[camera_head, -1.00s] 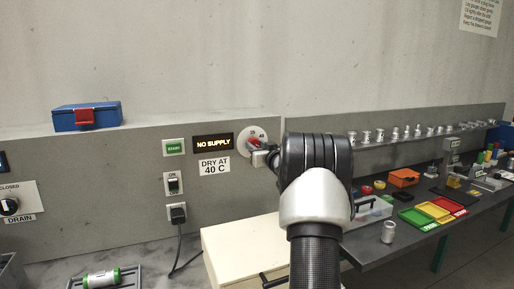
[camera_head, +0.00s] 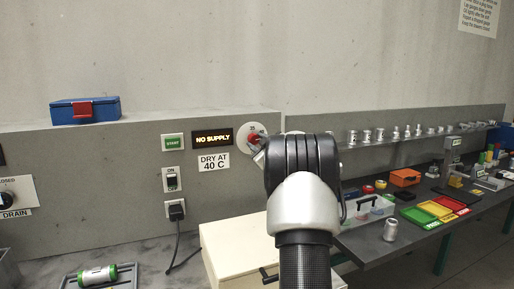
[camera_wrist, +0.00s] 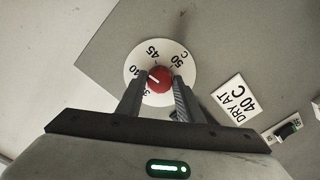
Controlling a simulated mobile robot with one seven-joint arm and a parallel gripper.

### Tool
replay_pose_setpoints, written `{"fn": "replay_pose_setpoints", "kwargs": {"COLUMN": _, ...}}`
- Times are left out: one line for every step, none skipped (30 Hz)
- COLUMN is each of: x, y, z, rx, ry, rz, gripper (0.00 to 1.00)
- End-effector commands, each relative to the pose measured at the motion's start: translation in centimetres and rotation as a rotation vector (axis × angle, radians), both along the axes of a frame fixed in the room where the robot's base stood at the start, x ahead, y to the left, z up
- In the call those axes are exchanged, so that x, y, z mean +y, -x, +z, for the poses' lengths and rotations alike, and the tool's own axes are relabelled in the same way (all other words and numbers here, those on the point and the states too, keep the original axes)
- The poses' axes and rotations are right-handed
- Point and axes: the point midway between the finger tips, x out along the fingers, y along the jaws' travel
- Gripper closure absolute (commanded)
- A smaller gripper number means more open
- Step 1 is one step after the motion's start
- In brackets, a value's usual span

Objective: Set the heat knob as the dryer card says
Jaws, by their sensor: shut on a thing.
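The heat knob (camera_wrist: 160,80) is red with a white pointer line, on a round white dial (camera_wrist: 185,74) marked 40, 45, 50 and C, with a lower number partly covered. The pointer faces the 40 mark. My gripper (camera_wrist: 159,78) is shut on the knob, one finger on each side.
Left of the dial are a lit display (camera_head: 212,138) reading "NO SUPPLY", a green START button (camera_head: 173,143), an on/off switch (camera_head: 172,180) and a plug (camera_head: 177,209) with a cable. A pale cabinet (camera_head: 232,245) stands below. A crowded bench (camera_head: 375,250) is at right.

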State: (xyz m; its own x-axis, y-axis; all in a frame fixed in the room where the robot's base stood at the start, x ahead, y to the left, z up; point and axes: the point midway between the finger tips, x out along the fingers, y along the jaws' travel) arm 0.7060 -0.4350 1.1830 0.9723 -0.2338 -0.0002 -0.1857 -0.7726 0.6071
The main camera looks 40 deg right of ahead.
Motion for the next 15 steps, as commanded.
{"fn": "replay_pose_setpoints", "kwargs": {"x": 0.03, "y": -0.01, "z": -0.27, "rx": 0.010, "ry": 0.041, "rz": 0.000, "gripper": 0.89}}
{"fn": "replay_pose_setpoints", "kwargs": {"x": 0.05, "y": -0.01, "z": -0.25, "rx": 0.016, "ry": 0.065, "rz": 0.001, "gripper": 0.89}}
{"fn": "replay_pose_setpoints", "kwargs": {"x": 0.03, "y": -0.01, "z": -0.25, "rx": 0.023, "ry": 0.097, "rz": 0.000, "gripper": 0.89}}
{"fn": "replay_pose_setpoints", "kwargs": {"x": -0.01, "y": 0.02, "z": -0.22, "rx": 0.029, "ry": 0.121, "rz": 0.000, "gripper": 0.89}}
{"fn": "replay_pose_setpoints", "kwargs": {"x": -0.04, "y": 0.03, "z": -0.21, "rx": 0.034, "ry": 0.142, "rz": -0.001, "gripper": 0.89}}
{"fn": "replay_pose_setpoints", "kwargs": {"x": -0.03, "y": 0.03, "z": -0.18, "rx": 0.041, "ry": 0.171, "rz": -0.001, "gripper": 0.89}}
{"fn": "replay_pose_setpoints", "kwargs": {"x": -0.01, "y": 0.01, "z": -0.15, "rx": 0.045, "ry": 0.191, "rz": -0.001, "gripper": 0.89}}
{"fn": "replay_pose_setpoints", "kwargs": {"x": 0.00, "y": 0.00, "z": -0.14, "rx": 0.050, "ry": 0.211, "rz": 0.001, "gripper": 0.89}}
{"fn": "replay_pose_setpoints", "kwargs": {"x": 0.00, "y": 0.00, "z": -0.11, "rx": 0.056, "ry": 0.235, "rz": 0.001, "gripper": 0.89}}
{"fn": "replay_pose_setpoints", "kwargs": {"x": -0.01, "y": 0.00, "z": -0.11, "rx": 0.061, "ry": 0.252, "rz": 0.000, "gripper": 0.89}}
{"fn": "replay_pose_setpoints", "kwargs": {"x": -0.03, "y": 0.02, "z": -0.10, "rx": 0.064, "ry": 0.267, "rz": 0.000, "gripper": 0.89}}
{"fn": "replay_pose_setpoints", "kwargs": {"x": -0.04, "y": 0.02, "z": -0.08, "rx": 0.069, "ry": 0.287, "rz": 0.000, "gripper": 0.89}}
{"fn": "replay_pose_setpoints", "kwargs": {"x": -0.04, "y": 0.02, "z": -0.08, "rx": 0.072, "ry": 0.300, "rz": 0.000, "gripper": 0.89}}
{"fn": "replay_pose_setpoints", "kwargs": {"x": -0.04, "y": 0.02, "z": -0.07, "rx": 0.075, "ry": 0.311, "rz": 0.000, "gripper": 0.89}}
{"fn": "replay_pose_setpoints", "kwargs": {"x": -0.05, "y": 0.02, "z": -0.06, "rx": 0.078, "ry": 0.326, "rz": 0.000, "gripper": 0.89}}
